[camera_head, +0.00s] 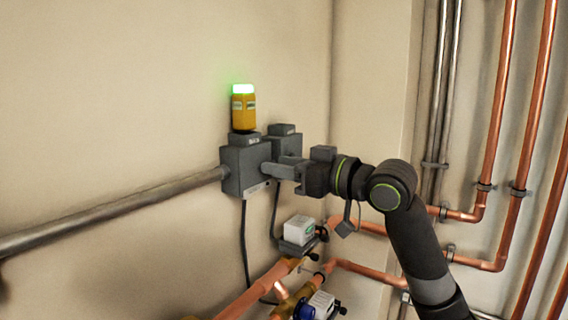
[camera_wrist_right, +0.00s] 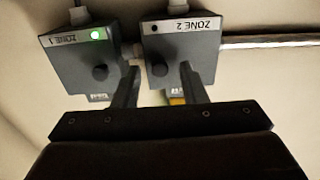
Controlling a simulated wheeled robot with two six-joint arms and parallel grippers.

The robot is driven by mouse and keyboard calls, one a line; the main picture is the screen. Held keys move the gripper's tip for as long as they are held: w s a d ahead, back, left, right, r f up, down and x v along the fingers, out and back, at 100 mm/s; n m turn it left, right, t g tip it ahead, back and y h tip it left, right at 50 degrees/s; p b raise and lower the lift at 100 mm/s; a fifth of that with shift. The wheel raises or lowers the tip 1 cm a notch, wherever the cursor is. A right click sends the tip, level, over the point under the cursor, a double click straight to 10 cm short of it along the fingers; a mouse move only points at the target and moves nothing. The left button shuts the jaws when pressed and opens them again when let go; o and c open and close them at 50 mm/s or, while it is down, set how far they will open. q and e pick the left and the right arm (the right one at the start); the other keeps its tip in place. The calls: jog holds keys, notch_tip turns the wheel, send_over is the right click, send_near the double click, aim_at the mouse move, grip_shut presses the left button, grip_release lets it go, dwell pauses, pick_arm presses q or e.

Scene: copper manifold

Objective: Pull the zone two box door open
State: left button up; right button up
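The zone two box (camera_wrist_right: 187,58) is a grey wall box labelled ZONE 2, seen upside down in the right wrist view, with a dark indicator and a round dark knob (camera_wrist_right: 158,68) on its front. Its door looks closed. In the head view the box (camera_head: 240,171) is at the end of the grey pipe. My right gripper (camera_wrist_right: 157,82) is open; its fingers point at the boxes, with the knob seen between them. Contact cannot be told. In the head view the right gripper (camera_head: 272,168) covers part of the box front. My left gripper is not in view.
The zone one box (camera_wrist_right: 82,62), with a lit green indicator, is close beside; it also shows in the head view (camera_head: 285,143). A yellow device (camera_head: 243,110) with a green light stands above the boxes. Valves (camera_head: 299,231) and copper pipes (camera_head: 525,150) are below and right.

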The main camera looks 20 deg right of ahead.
grip_shut()
dwell(0.3)
jog(key=shift+w, duration=0.1)
